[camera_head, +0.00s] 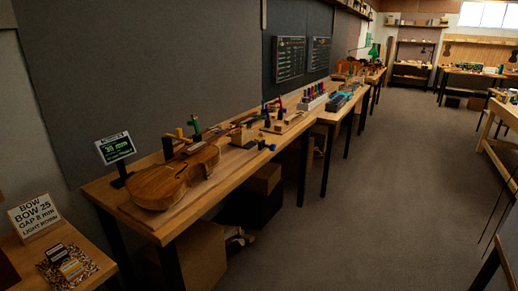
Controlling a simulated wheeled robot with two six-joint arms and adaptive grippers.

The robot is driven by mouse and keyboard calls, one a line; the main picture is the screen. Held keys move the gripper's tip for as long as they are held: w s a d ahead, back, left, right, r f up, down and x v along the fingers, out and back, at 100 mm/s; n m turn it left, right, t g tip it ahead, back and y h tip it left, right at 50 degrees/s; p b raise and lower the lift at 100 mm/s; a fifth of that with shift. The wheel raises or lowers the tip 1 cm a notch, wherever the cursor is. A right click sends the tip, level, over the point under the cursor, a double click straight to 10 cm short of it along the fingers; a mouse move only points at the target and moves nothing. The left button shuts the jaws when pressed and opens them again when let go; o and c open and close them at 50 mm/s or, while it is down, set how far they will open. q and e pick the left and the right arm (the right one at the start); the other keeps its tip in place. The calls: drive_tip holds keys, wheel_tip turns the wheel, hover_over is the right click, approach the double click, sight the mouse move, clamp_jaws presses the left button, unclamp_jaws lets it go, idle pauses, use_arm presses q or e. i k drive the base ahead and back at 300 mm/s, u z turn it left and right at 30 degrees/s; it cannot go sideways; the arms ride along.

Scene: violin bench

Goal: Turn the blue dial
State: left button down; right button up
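Small blue parts show on the long wooden bench (225,180). One small blue knob-like part (272,147) is at the bench's front edge, right of the violin body. Neither of my grippers is in view, and nothing is seen touching these parts.
A violin body (176,178) lies at the bench's near end beside a small display (115,148) reading about 35. A sign (36,217) stands on a lower table at the left. Boxes (192,255) are under the bench. The grey floor (370,190) right of it is open.

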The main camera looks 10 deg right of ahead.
sight(272, 147)
drive_tip(key=z, duration=1.4)
drive_tip(key=i, duration=3.1)
drive_tip(key=u, duration=3.8)
